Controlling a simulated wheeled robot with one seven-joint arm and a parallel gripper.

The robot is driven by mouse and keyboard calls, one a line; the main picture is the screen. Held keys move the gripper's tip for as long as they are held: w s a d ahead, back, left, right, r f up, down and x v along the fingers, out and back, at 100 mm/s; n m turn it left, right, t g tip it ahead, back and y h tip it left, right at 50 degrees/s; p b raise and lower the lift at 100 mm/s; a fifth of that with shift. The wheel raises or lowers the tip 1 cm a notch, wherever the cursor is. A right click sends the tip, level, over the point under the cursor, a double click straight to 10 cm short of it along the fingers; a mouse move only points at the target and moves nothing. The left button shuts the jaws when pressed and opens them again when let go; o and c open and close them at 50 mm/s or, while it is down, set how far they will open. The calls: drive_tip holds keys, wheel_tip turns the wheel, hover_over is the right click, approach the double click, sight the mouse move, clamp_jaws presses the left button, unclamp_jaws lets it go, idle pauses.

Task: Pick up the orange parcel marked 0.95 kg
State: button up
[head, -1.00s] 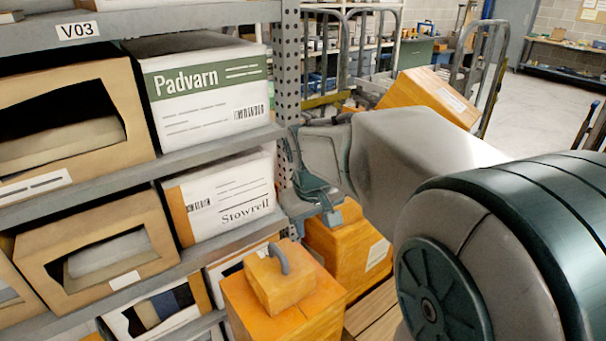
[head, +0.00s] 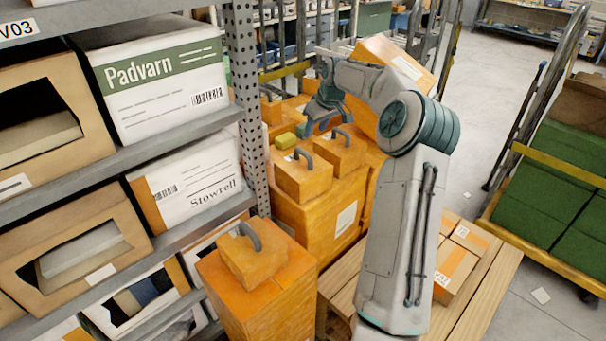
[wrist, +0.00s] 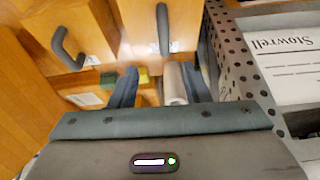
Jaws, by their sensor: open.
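Several orange parcels with grey handles show in the head view. Two of them, the front-left parcel (head: 303,183) and the parcel to its right (head: 340,158), sit on a larger orange box. A third handled parcel (head: 250,265) sits on a tall orange box at the lower middle. No 0.95 kg mark is readable. My gripper (head: 318,128) is open above and behind the two parcels. In the wrist view, my gripper (wrist: 159,90) has its fingers apart, with two grey handles (wrist: 163,30) (wrist: 66,48) beyond them.
A small olive-yellow block (head: 286,141) lies among the orange boxes. Metal shelving (head: 242,120) with white Padvarn (head: 160,80) and Stowrell (head: 190,182) boxes stands at left. A wooden pallet (head: 480,275) bears small cartons (head: 455,265). Green boxes (head: 560,160) stand on a cart at right.

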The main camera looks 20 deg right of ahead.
sight(304, 151)
drive_tip(key=p+x, duration=0.1)
drive_tip(key=x, duration=0.7)
drive_tip(key=shift+a+p+x, duration=0.15)
drive_tip(key=shift+p+x, duration=0.35)
drive_tip(key=shift+x, duration=0.85)
drive_tip(key=shift+a+p+x, duration=0.15)
drive_tip(key=shift+p+x, duration=0.35)
drive_tip(key=shift+x, duration=0.85)
clamp_jaws()
drive_tip(key=shift+r, duration=0.2)
